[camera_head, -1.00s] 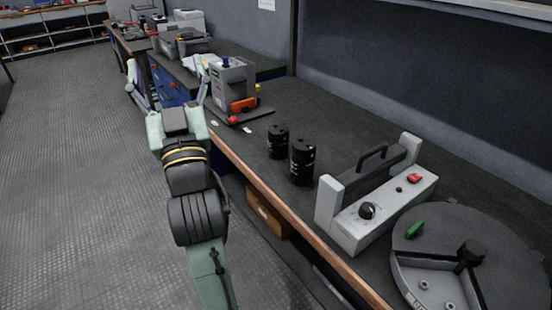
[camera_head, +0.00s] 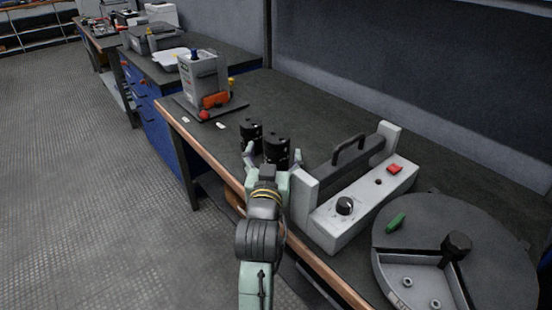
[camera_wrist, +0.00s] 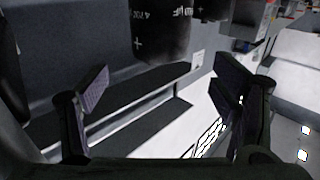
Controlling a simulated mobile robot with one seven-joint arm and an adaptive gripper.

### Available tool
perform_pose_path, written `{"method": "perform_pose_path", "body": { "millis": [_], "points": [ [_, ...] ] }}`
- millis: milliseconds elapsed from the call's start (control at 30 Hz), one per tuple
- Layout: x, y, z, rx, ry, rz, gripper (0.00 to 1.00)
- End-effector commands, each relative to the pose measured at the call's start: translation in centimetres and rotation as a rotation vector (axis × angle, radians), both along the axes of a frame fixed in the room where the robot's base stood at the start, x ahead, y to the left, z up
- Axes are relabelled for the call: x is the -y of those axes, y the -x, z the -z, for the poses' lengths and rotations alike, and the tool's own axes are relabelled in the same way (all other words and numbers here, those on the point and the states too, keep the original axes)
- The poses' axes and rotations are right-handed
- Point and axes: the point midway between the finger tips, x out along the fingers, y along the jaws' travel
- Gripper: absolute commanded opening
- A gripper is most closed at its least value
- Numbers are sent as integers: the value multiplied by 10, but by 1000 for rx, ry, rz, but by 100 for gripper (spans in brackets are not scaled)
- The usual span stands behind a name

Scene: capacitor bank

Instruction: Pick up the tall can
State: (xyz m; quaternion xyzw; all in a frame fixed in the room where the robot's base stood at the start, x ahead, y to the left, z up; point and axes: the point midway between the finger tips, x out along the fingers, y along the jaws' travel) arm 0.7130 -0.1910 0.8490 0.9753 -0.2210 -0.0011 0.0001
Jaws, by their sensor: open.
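The tall can (camera_head: 277,149) is a black cylinder standing upright on the dark bench. A shorter black can (camera_head: 251,134) stands close behind it to the left. My gripper (camera_head: 272,161) is open at the bench edge, its fingers spread to either side of the tall can's near side. In the wrist view, a black can (camera_wrist: 162,32) with white markings and a plus sign is beyond and between my open fingertips (camera_wrist: 160,82). I cannot tell how far the fingers reach around it, as my wrist hides the can's base.
A grey box with a black handle and red switch (camera_head: 355,190) stands close to the right of the tall can. A grey unit on a board (camera_head: 203,75) stands farther left.

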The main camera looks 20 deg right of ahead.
Motion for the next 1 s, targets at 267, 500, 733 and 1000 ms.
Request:
{"method": "perform_pose_path", "body": {
  "millis": [267, 500, 733, 1000],
  "points": [
    [10, -21, 7, 2, 0, 0, 80],
    [21, -45, 6, 3, -2, 0, 80],
    [32, -67, 7, 3, -1, -1, 80],
    [32, -68, 8, 2, 0, -1, 78]
  ]
}}
